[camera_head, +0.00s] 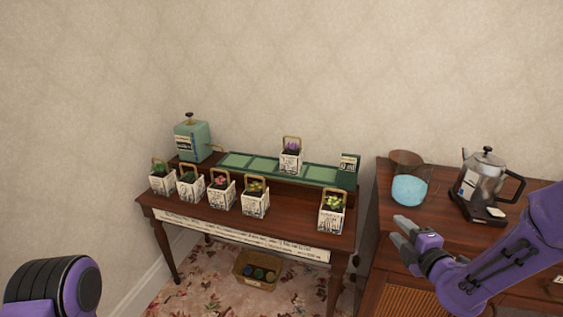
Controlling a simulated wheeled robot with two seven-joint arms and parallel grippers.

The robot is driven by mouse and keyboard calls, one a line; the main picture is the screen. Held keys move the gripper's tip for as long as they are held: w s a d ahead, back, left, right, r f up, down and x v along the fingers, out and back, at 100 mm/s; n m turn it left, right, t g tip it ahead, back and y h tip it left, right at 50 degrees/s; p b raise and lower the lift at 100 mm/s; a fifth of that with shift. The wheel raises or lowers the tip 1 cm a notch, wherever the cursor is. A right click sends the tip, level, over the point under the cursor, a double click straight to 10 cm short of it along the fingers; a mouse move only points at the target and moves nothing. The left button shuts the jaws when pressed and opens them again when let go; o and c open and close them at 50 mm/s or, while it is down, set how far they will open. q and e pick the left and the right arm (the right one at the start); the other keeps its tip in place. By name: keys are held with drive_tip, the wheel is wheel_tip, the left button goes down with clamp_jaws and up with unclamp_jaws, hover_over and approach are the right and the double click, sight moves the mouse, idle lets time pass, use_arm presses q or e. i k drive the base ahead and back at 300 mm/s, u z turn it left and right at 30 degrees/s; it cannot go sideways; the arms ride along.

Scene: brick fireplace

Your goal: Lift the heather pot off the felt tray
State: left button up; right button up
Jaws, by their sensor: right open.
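The pot with purple flowers, which I take for the heather pot (291,161), is a white printed square pot with a handle. It stands upright on the long green felt tray (319,173), on the raised back shelf of the wooden table. My right gripper (396,228) is open and empty, in front of the cabinet at the right. It is well to the right of the heather pot and nearer to me, apart from it. Only a purple part of my left arm shows at the lower left; the left gripper is out of view.
Several similar potted plants (221,193) line the front of the table (290,226). A green canister (192,141) stands at the back left, and a small green box (347,171) at the tray's right end.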

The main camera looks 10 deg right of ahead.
sight(291, 158)
drive_tip(key=u, duration=0.75)
drive_tip(key=i, duration=2.35)
drive_tip(key=z, duration=1.2)
